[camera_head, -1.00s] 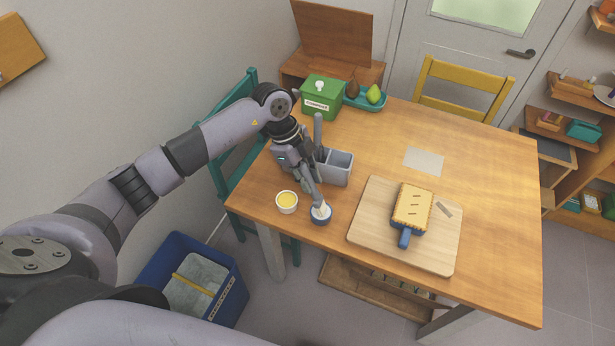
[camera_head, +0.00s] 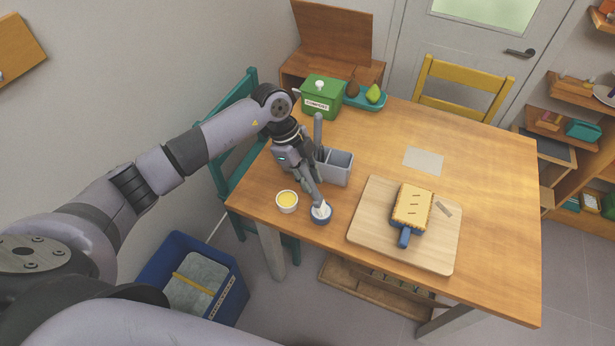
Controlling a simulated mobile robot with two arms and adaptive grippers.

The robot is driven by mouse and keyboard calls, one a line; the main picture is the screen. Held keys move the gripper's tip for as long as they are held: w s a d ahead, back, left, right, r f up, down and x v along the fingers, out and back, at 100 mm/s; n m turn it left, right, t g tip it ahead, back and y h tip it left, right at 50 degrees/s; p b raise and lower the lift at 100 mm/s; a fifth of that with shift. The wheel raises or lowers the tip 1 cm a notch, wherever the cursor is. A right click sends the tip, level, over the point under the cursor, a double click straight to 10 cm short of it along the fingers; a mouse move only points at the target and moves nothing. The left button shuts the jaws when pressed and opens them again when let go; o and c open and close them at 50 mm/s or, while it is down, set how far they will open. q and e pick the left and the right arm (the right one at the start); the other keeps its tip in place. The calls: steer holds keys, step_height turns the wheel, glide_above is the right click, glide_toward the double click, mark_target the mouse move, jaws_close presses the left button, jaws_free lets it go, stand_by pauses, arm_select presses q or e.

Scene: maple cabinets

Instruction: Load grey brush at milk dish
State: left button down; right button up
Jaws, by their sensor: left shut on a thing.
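My left gripper (camera_head: 309,182) points down over the near left part of the table, shut on the grey brush (camera_head: 316,196). Most of the brush is hidden by the fingers, and its low end is at the milk dish. The brush tip is over or in the white; I cannot tell how deep. My right gripper is not in view.
A white cup of yellow liquid (camera_head: 287,202) stands just left of the dish. A grey divided caddy (camera_head: 337,168) is close behind the gripper. A board (camera_head: 375,225) with a golden loaf-like block (camera_head: 412,208) lies to the right. The table's right side is mostly clear.

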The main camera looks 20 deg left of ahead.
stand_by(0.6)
arm_select(q)
step_height(320, 180, up, 7)
steer(key=p, duration=0.6)
steer(key=shift+p, duration=0.3)
stand_by(0.5)
